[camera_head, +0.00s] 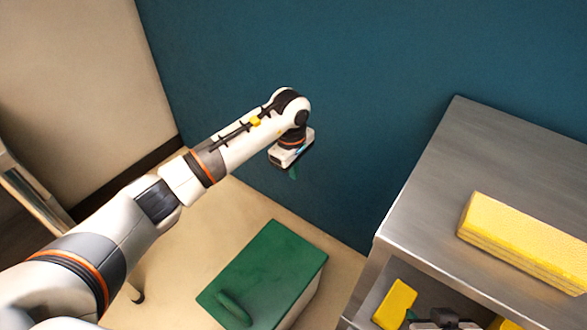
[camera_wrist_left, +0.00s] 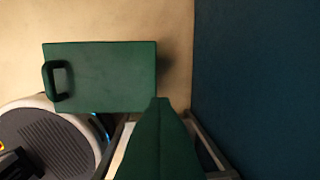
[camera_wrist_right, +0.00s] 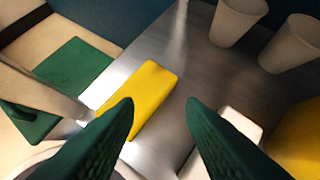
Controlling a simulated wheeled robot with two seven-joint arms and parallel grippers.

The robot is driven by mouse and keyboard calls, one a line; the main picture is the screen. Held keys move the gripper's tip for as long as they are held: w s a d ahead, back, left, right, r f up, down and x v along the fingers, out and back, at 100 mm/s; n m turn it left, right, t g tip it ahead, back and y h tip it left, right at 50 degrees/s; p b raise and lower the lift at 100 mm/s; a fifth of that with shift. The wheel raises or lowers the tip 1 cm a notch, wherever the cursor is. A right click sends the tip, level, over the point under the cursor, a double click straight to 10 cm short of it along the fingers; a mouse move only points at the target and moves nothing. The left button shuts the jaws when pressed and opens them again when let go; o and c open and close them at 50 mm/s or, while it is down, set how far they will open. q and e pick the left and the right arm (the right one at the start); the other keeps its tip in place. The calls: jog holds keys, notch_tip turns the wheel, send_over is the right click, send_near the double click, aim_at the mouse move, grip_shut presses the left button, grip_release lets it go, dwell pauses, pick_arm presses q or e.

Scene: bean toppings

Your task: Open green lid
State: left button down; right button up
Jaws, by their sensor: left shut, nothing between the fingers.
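The green lid (camera_head: 272,262) lies flat on top of a pale box (camera_head: 306,298) on the floor and looks closed. Its green handle (camera_head: 233,308) is at the near left end. In the left wrist view, the lid (camera_wrist_left: 115,75) lies below the gripper, with the handle (camera_wrist_left: 49,82) at its left end. My left gripper (camera_head: 293,173) is above and beyond the lid, near the blue wall, its green fingers (camera_wrist_left: 159,102) shut and empty. My right gripper (camera_wrist_right: 158,104) is open inside the shelf, with a yellow block (camera_wrist_right: 150,92) ahead between its fingertips.
A metal shelf unit (camera_head: 465,140) stands at the right, with a yellow slab (camera_head: 525,238) on top. Inside are the yellow block (camera_head: 396,302) and pale cups (camera_wrist_right: 238,18). A blue wall (camera_head: 350,70) closes the back.

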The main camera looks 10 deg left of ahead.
pick_arm(q)
jog(key=c, duration=2.1)
grip_release()
jog(key=o, duration=0.9)
pick_arm(e)
jog(key=s+g, duration=0.1)
jog(key=s+d+f+g+p, duration=0.1)
jog(key=s, duration=0.1)
jog(key=s+g, duration=0.1)
jog(key=s, duration=0.1)
jog(key=shift+s+d+f+h, duration=0.1)
jog(key=shift+d+f+h, duration=0.1)
jog(key=shift+d+h, duration=0.2)
jog(key=shift+s+d+r+g+p, duration=0.1)
jog(key=shift+s+r+g+p, duration=0.1)
jog(key=shift+s+g+p, duration=0.3)
pick_arm(q)
notch_tip(320, 180, up, 12)
jog(key=shift+s+a, duration=0.15)
jog(key=shift+s, duration=0.2)
